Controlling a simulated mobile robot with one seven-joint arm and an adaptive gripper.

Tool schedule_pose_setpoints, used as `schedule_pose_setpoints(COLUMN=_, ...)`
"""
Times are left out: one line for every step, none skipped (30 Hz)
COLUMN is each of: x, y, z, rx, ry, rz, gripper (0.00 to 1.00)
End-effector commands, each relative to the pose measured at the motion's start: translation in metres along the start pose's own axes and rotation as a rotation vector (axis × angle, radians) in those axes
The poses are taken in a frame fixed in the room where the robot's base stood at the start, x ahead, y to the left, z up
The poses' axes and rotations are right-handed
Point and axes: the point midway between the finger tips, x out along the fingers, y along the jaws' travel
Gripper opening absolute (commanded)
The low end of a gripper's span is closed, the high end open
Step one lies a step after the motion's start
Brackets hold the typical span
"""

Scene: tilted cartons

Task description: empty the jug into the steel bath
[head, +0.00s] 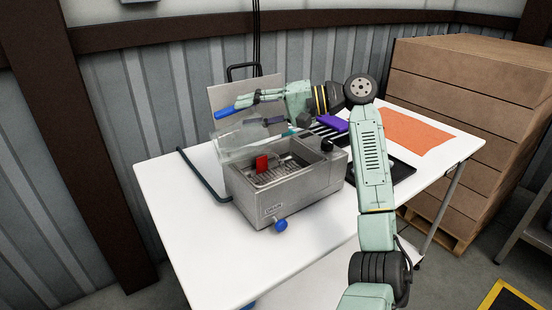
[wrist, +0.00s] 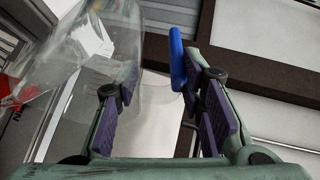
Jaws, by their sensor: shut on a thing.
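The clear jug (head: 238,143) is tilted well over, above the back left rim of the steel bath (head: 292,198). My gripper (head: 255,110) is shut on the jug, reaching in from the right. In the wrist view the jug (wrist: 105,45) fills the left side, and its clear wall runs between my gripper's fingers (wrist: 160,100). A blue bar (head: 222,113) shows beside the fingertips; I cannot tell if it is the jug's handle. The bath is open, with a rack inside and a red piece (head: 262,163) at its left. I cannot make out any liquid in the jug.
A blue tap knob (head: 280,225) sticks out from the bath's front. A dark hose (head: 200,180) lies left of it. A purple block (head: 333,123) and an orange mat (head: 418,132) lie to the right. The white table (head: 185,235) is clear at front left. Stacked cartons (head: 465,90) stand behind right.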

Motion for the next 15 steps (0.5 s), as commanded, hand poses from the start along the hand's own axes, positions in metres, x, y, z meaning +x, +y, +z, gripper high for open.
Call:
schedule_pose_setpoints(x=-0.002, y=0.000, z=0.000, rx=0.002, ry=0.001, rz=-0.005, gripper=0.00)
schedule_pose_setpoints(x=-0.003, y=0.001, z=0.000, rx=0.003, ry=0.002, rz=-0.008, gripper=0.00)
schedule_pose_setpoints(x=-0.004, y=0.001, z=0.000, rx=0.004, ry=0.002, rz=-0.011, gripper=0.00)
schedule_pose_setpoints(x=-0.004, y=0.001, z=0.000, rx=0.005, ry=0.001, rz=-0.013, gripper=0.00)
schedule_pose_setpoints(x=-0.005, y=0.001, z=0.000, rx=0.006, ry=0.002, rz=-0.015, gripper=0.00)
schedule_pose_setpoints(x=-0.005, y=0.002, z=0.000, rx=0.007, ry=0.002, rz=-0.019, gripper=0.00)
schedule_pose_setpoints(x=-0.006, y=0.002, z=0.001, rx=0.008, ry=0.002, rz=-0.021, gripper=0.00)
schedule_pose_setpoints(x=-0.006, y=0.002, z=0.001, rx=0.009, ry=0.002, rz=-0.023, gripper=0.00)
schedule_pose_setpoints(x=-0.007, y=0.002, z=0.001, rx=0.010, ry=0.002, rz=-0.027, gripper=0.00)
schedule_pose_setpoints(x=-0.008, y=0.003, z=0.001, rx=0.011, ry=0.002, rz=-0.030, gripper=0.00)
schedule_pose_setpoints(x=-0.009, y=0.003, z=0.001, rx=0.012, ry=0.002, rz=-0.032, gripper=0.00)
schedule_pose_setpoints(x=-0.009, y=0.003, z=0.001, rx=0.013, ry=0.002, rz=-0.035, gripper=0.00)
schedule_pose_setpoints(x=-0.010, y=0.004, z=0.002, rx=0.014, ry=0.002, rz=-0.038, gripper=0.00)
schedule_pose_setpoints(x=-0.011, y=0.004, z=0.002, rx=0.016, ry=0.003, rz=-0.040, gripper=0.00)
schedule_pose_setpoints(x=-0.012, y=0.004, z=0.002, rx=0.017, ry=0.003, rz=-0.044, gripper=0.00)
